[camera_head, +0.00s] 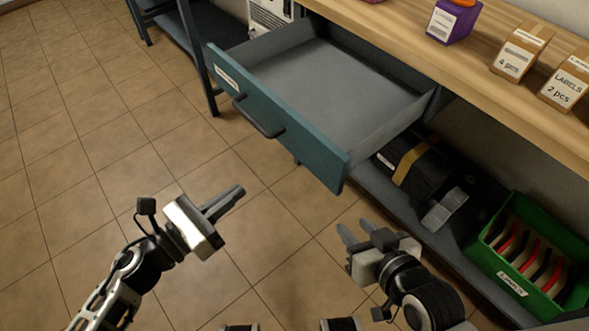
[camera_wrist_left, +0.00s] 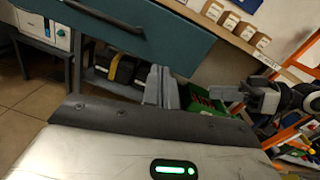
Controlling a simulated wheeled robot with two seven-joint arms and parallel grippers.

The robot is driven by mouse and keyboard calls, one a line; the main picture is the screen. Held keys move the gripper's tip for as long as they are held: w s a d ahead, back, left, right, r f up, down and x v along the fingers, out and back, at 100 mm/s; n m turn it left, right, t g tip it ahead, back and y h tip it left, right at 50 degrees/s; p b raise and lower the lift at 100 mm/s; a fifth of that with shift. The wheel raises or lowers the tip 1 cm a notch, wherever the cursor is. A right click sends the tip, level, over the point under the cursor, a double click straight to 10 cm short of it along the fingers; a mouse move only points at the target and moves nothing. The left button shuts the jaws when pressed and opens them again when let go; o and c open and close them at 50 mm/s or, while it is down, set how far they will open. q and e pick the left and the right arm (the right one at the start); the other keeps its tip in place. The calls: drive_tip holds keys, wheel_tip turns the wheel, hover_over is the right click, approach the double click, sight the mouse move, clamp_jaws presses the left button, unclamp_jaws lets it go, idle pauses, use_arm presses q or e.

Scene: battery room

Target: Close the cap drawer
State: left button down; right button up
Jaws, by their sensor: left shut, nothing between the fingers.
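The cap drawer has a teal front (camera_head: 300,135) with a small white label and a dark bar handle (camera_head: 258,118). It is pulled well out from under the wooden worktop, and its grey inside (camera_head: 340,75) looks empty. The teal front also spans the top of the left wrist view (camera_wrist_left: 170,40). My left gripper (camera_head: 228,202) is shut and empty, in front of and below the handle, apart from it. Its closed fingers also show in the left wrist view (camera_wrist_left: 161,85). My right gripper (camera_head: 356,230) is open and empty, below the drawer front's right end.
The wooden worktop (camera_head: 480,55) carries a purple box (camera_head: 453,20) and cardboard label boxes (camera_head: 563,85). On the lower shelf are a black case with a yellow band (camera_head: 408,160) and a green crate (camera_head: 485,245). The tiled floor (camera_head: 90,130) at left is clear.

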sight(306, 153)
use_arm(q)
drive_tip(key=w+d+m, duration=0.1)
drive_tip(key=w+d, duration=0.1)
drive_tip(key=d, duration=0.1)
drive_tip(key=w+d+m+p, duration=0.1)
drive_tip(key=w+d, duration=0.1)
drive_tip(key=d, duration=0.2)
drive_tip(key=w+d+m+g+p, duration=0.1)
drive_tip(key=w+d, duration=0.2)
drive_tip(key=d, duration=0.1)
drive_tip(key=shift+w+d+f+h, duration=0.1)
drive_tip(key=shift+f+h, duration=0.2)
drive_tip(key=shift+f, duration=0.05)
drive_tip(key=shift+w+d, duration=0.25)
drive_tip(key=shift+d, duration=0.15)
